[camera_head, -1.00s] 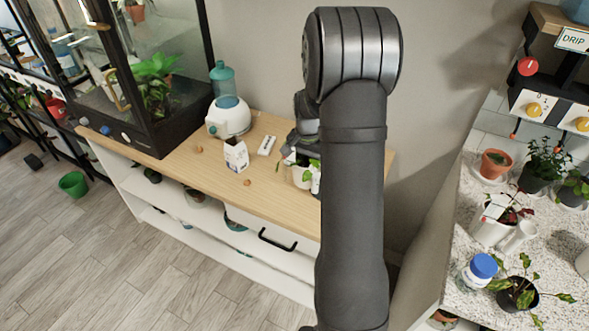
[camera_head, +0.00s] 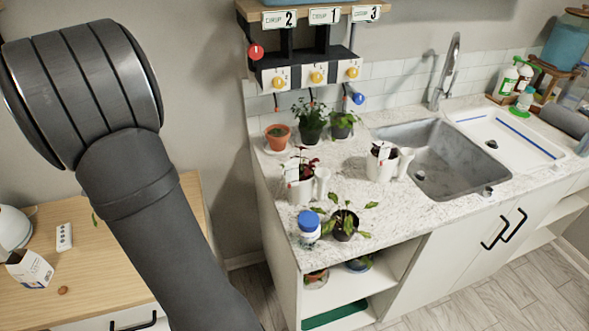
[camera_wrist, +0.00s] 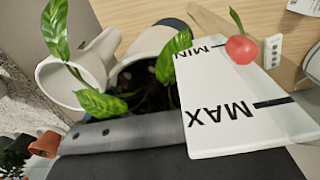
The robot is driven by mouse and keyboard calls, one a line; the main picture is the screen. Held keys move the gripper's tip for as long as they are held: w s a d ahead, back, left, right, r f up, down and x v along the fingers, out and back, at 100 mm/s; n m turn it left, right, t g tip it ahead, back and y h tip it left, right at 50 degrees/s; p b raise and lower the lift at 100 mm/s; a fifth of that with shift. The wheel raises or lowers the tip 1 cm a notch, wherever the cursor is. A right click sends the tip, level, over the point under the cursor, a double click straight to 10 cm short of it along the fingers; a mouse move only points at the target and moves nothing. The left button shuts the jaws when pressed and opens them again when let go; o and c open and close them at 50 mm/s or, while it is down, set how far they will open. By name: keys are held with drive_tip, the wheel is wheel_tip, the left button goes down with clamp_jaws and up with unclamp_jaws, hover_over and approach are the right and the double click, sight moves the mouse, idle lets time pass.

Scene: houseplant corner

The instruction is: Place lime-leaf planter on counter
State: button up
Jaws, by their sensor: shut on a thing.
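The lime-leaf planter (camera_wrist: 150,42) fills much of the wrist view. It is a white pot with bright green leaves, a side spout and a white MIN/MAX gauge with a red ball. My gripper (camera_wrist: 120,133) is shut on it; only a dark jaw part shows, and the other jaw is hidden. In the head view, my arm hides the gripper and most of the planter; a green leaf (camera_head: 95,219) shows at the arm's left edge, over the wooden top. The speckled counter (camera_head: 410,215) with the sink lies to the right of my arm.
Two white planters (camera_head: 303,190) (camera_head: 381,165), a blue-capped jar (camera_head: 309,228) and a dark potted plant (camera_head: 344,226) stand on the counter's left part. A terracotta pot (camera_head: 278,138) and two green plants stand behind, under the drip shelf (camera_head: 316,76). The counter's front middle is bare.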

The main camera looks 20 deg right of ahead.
wheel_tip(320, 180, up, 11)
drive_tip(key=w+d+m, duration=0.3)
drive_tip(key=d, duration=1.1)
drive_tip(key=w+d+m, duration=0.2)
drive_tip(key=d+m, duration=0.1)
drive_tip(key=d, duration=1.1)
drive_tip(key=s+d+m, duration=0.3)
drive_tip(key=s+d, duration=0.3)
drive_tip(key=d, duration=0.5)
drive_tip(key=s+d+m, duration=0.2)
drive_tip(key=s+d, duration=0.4)
drive_tip(key=d, duration=0.6)
drive_tip(key=s+d+m, duration=0.3)
drive_tip(key=s+d, duration=0.3)
drive_tip(key=d, duration=0.5)
drive_tip(key=shift+w+a+f, duration=0.8)
drive_tip(key=shift+w+f, duration=1.15)
drive_tip(key=shift+f, duration=0.7)
drive_tip(key=shift+w+a+f, duration=0.8)
drive_tip(key=shift+w+f, duration=1.1)
drive_tip(key=shift+f, duration=0.8)
drive_tip(key=shift+w+a+f, duration=0.8)
drive_tip(key=shift+w+f, duration=1.15)
drive_tip(key=shift+f, duration=0.7)
drive_tip(key=shift+f, duration=0.15)
